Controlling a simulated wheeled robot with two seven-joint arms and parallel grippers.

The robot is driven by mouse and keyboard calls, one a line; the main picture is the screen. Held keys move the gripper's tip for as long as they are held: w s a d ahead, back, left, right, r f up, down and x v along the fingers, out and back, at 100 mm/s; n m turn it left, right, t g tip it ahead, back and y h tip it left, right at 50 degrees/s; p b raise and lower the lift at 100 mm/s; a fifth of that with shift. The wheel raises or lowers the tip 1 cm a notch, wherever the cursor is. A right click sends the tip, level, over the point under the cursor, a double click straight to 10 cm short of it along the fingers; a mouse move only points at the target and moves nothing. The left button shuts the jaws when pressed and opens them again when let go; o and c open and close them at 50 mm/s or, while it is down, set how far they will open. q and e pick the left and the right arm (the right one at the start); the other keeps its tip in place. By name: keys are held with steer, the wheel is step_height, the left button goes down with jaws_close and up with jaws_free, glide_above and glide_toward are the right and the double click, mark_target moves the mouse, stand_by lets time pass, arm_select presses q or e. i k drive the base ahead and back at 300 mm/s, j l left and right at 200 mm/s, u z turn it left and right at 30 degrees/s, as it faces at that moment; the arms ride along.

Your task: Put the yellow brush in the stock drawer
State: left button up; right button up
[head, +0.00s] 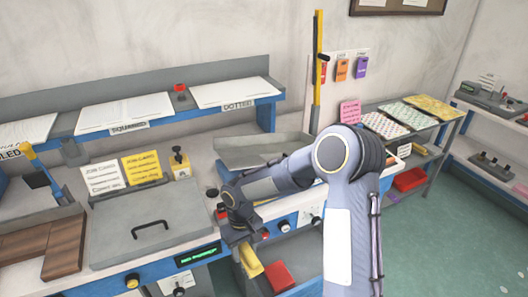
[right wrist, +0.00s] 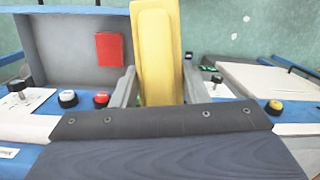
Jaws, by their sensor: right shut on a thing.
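The yellow brush (head: 250,262) is held in my right gripper (head: 241,242), below and in front of the workbench's front panel in the head view. In the right wrist view the yellow brush (right wrist: 157,50) stands upright between the two grey fingers of my right gripper (right wrist: 158,86), which are shut on it. A grey open compartment (head: 308,268) with a red block (head: 280,277) in it lies just right of the brush; it may be the stock drawer, but no label shows. The brush's lower end is hidden in the wrist view. My left gripper is not in view.
The bench front carries knobs and a red button (right wrist: 101,99) close around the gripper. A grey lidded box (head: 150,225) stands to the left and an empty grey tray (head: 262,150) behind. A shelf rack (head: 415,165) stands at the right, with open floor beyond.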

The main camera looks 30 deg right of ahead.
mark_target(297, 265)
steer(key=i+j+z, duration=0.2)
steer(key=z, duration=0.2)
steer(key=i+j+z, duration=0.2)
steer(key=z, duration=0.2)
steer(key=i+j+z, duration=0.15)
steer(key=i, duration=0.4)
